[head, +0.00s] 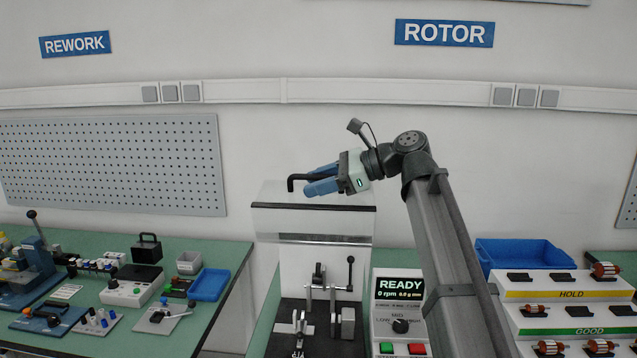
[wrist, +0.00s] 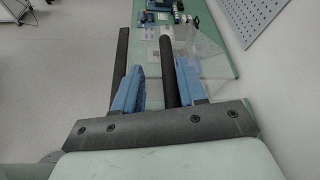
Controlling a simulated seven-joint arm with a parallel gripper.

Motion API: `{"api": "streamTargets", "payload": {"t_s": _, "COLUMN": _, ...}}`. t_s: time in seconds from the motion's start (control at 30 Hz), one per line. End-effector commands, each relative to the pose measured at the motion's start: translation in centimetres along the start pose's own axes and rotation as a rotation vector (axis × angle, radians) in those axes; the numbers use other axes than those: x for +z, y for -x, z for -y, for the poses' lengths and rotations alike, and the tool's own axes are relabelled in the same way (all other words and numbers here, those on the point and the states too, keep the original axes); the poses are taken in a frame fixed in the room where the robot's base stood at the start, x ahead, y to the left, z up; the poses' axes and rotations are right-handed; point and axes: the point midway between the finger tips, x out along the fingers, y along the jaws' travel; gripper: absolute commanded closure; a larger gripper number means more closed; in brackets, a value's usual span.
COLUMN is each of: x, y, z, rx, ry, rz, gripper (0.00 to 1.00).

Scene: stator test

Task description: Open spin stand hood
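The spin stand (head: 291,262) is a white housing in the middle of the head view, with metal clamps on its dark base. Its hood (head: 268,207) has a dark edge across the upper part; how far it is raised is unclear. A black bar handle (head: 293,181) shows at the hood's top. My gripper (head: 322,180) is at the handle, its blue fingers pointing left. In the wrist view, the handle bar (wrist: 167,62) runs between the fingers of my gripper (wrist: 154,84), close to the right finger. A gap shows on its left. The fingers are apart.
A control box (head: 400,300) reading READY, 0 rpm, stands right of the stand. A blue bin (head: 515,252) and rotor racks (head: 570,294) are further right. The left bench holds tools, a press and a blue tray (head: 209,284). A floor gap separates the benches.

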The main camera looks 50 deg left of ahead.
Motion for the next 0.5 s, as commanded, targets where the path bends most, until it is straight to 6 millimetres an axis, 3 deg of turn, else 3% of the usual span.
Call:
{"api": "streamTargets", "payload": {"t_s": 0.27, "x": 0.0, "y": 0.3, "z": 0.0, "rx": 0.000, "ry": 0.000, "rz": -0.001, "gripper": 0.60}}
{"api": "streamTargets", "payload": {"t_s": 0.5, "x": -0.1, "y": 3.5, "z": 0.1, "rx": -0.002, "ry": -0.001, "rz": -0.002, "gripper": 0.60}}
